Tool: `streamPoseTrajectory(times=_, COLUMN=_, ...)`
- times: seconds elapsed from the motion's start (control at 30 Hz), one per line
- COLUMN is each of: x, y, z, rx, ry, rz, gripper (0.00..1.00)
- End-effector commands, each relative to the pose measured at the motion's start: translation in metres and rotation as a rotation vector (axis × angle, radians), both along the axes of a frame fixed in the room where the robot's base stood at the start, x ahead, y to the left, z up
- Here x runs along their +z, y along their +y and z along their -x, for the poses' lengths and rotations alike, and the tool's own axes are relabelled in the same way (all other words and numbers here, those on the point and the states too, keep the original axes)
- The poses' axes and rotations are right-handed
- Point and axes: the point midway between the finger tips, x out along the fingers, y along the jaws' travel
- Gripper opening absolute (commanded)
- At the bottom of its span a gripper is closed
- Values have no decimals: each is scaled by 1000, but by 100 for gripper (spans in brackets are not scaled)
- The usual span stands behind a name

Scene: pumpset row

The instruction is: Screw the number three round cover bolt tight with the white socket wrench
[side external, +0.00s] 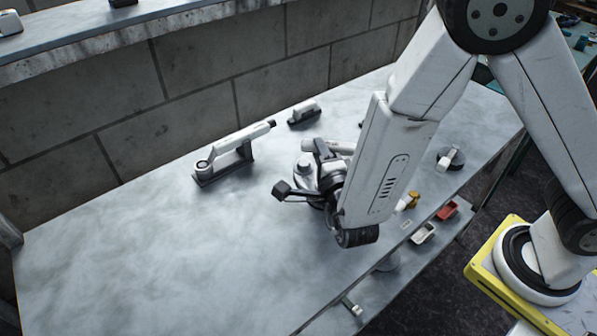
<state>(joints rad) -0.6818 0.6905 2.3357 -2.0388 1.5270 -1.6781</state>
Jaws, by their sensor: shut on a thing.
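My gripper (323,180) is low over the middle of the table, seen from the side and largely covered by my own forearm and wrist. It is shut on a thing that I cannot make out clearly. A white, round-topped part (305,168) shows right beside the jaws; I cannot tell whether it is held or stands on the table. A long white tool (232,146) with a round head and a dark tip rests on a black stand left of the gripper. I cannot tell if this is the socket wrench. The number three cover bolt cannot be picked out.
A small dark holder with a white part (304,112) stands behind the gripper. Right of my forearm are a dark round piece (450,158), a red tray (447,210) and a white tray (424,233) near the edge. The table's left half (130,250) is clear.

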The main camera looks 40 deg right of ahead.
Motion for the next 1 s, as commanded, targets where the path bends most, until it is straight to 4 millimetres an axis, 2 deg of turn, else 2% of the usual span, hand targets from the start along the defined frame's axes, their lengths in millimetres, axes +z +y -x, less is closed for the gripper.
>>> streamPoseTrajectory(times=1.0, x=-17, y=0, z=0, rx=0, ry=-2, rz=1, gripper=0)
